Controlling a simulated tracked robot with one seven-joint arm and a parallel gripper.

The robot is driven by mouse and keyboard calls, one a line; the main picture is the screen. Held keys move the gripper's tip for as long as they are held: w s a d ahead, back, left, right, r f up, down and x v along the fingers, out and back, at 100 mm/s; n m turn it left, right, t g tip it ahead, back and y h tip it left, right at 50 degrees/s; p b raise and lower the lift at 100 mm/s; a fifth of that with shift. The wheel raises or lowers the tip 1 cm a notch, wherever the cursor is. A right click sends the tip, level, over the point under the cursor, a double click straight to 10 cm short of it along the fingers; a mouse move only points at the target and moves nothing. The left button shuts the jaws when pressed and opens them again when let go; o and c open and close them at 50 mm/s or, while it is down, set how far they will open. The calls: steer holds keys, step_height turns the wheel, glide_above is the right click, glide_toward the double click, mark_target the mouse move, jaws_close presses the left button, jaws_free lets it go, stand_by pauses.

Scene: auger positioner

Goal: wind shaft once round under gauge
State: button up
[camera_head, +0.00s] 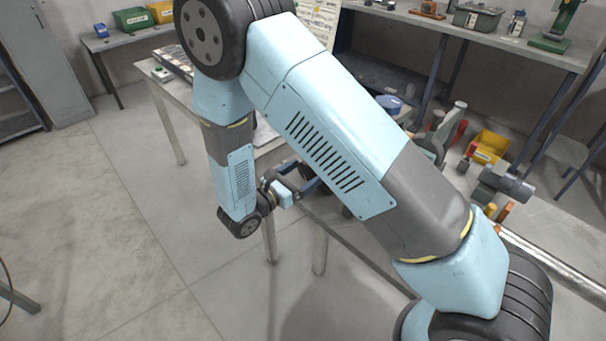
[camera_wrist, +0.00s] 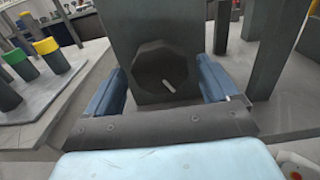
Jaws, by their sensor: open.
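In the wrist view a dark grey upright block (camera_wrist: 160,25) stands straight ahead. On its face is a dark eight-sided part (camera_wrist: 153,78) with a short white mark, which may be the shaft's end; I cannot tell if it is a knob or a recess. My gripper (camera_wrist: 160,85) is open, with one blue finger on each side of this part and gaps showing. In the head view my gripper (camera_head: 306,180) is low at the bench's near edge, partly hidden by my arm. I cannot make out a gauge in either view.
In the wrist view, green-topped (camera_wrist: 15,57) and yellow-topped (camera_wrist: 46,46) posts stand at the left, and a grey post (camera_wrist: 275,50) rises at the right. In the head view a yellow bin (camera_head: 490,143) sits on the bench at the right.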

steer(key=shift+w+d, duration=0.2)
steer(key=shift+c, duration=0.5)
steer(key=c, duration=0.9)
steer(key=shift+m, duration=0.4)
steer(key=shift+c, duration=0.2)
steer(key=m, duration=0.5)
steer(key=shift+a+m, duration=0.1)
steer(key=shift+m, duration=0.3)
steer(key=m, duration=0.5)
steer(key=shift+m, duration=0.4)
